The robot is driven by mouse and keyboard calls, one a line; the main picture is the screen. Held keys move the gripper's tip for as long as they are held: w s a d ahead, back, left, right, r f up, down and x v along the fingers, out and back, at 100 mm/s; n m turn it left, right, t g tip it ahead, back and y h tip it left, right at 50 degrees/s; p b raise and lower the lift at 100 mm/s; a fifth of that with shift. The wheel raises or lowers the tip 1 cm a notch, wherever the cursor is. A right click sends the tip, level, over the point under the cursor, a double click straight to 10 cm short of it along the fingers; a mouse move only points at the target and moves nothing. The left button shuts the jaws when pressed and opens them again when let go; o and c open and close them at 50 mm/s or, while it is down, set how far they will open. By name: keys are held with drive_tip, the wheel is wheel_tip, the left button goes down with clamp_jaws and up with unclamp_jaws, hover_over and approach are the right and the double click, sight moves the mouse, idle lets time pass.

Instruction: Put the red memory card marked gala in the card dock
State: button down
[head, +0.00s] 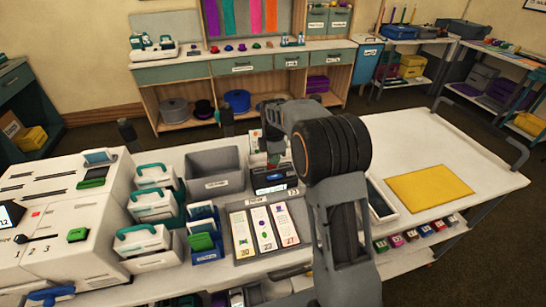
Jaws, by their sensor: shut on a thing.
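My gripper (273,150) points down just above a black device with a small lit display (270,178), which looks like the card dock. The gripper is shut on a small card, mostly hidden by the fingers. I cannot tell whether the card touches the dock. My arm covers the area to the right of the dock.
A grey bin (213,166) stands left of the dock. A tray of three numbered cards (264,230) lies in front. White carriers with teal handles (150,208) and a white machine (50,215) stand left. A yellow mat (430,188) lies right, with clear table around it.

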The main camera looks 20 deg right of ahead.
drive_tip(key=shift+f+b, duration=0.3)
drive_tip(key=shift+f, duration=0.4)
drive_tip(key=shift+f, duration=0.1)
drive_tip(key=c, duration=1.2)
unclamp_jaws()
wheel_tip(320, 180, up, 14)
drive_tip(key=shift+f, duration=0.1)
